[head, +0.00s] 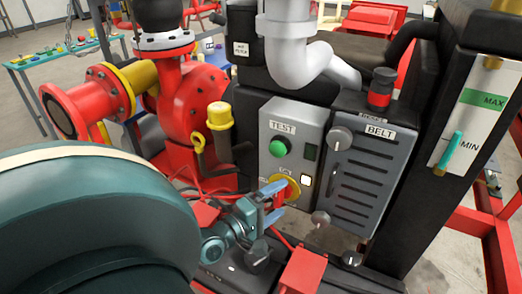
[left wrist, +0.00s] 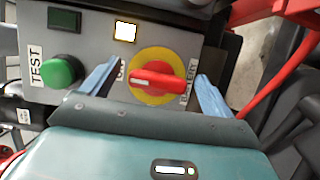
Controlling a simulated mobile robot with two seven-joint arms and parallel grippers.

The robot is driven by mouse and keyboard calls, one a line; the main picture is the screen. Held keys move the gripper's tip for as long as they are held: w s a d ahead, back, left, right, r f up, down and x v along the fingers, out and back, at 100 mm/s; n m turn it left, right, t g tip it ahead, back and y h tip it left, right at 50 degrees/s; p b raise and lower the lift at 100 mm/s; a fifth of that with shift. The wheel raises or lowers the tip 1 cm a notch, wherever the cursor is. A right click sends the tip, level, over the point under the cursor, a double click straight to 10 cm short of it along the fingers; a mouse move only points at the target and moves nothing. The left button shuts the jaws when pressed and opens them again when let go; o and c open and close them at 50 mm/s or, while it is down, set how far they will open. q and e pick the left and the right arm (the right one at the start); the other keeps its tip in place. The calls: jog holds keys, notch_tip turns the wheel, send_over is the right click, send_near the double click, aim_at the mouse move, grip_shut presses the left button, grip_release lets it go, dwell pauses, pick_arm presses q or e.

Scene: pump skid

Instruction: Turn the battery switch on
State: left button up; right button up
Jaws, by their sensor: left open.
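The battery switch is a red knob (head: 281,193) on a yellow round plate (head: 292,183), low on the grey control box (head: 301,120). In the left wrist view the red knob (left wrist: 158,79) lies across the yellow plate (left wrist: 150,98), its bar pointing roughly from one finger to the other. My left gripper (head: 274,202) is open, its blue fingers either side of the knob. In the left wrist view my left gripper (left wrist: 158,72) shows a gap between each finger and the knob. The label beside the switch is partly hidden by the fingers. My right gripper is not in view.
A green TEST button (head: 280,147) and a lit white square (head: 306,180) are on the same box, close to the switch. The BELT cover (head: 362,165) stands to the right. Red cables (head: 225,190) and a yellow-capped part (head: 219,116) are at the left.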

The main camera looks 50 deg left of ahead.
pick_arm(q)
jog(key=s+a+b, duration=0.1)
jog(key=s, duration=1.1)
jog(key=shift+s, duration=0.4)
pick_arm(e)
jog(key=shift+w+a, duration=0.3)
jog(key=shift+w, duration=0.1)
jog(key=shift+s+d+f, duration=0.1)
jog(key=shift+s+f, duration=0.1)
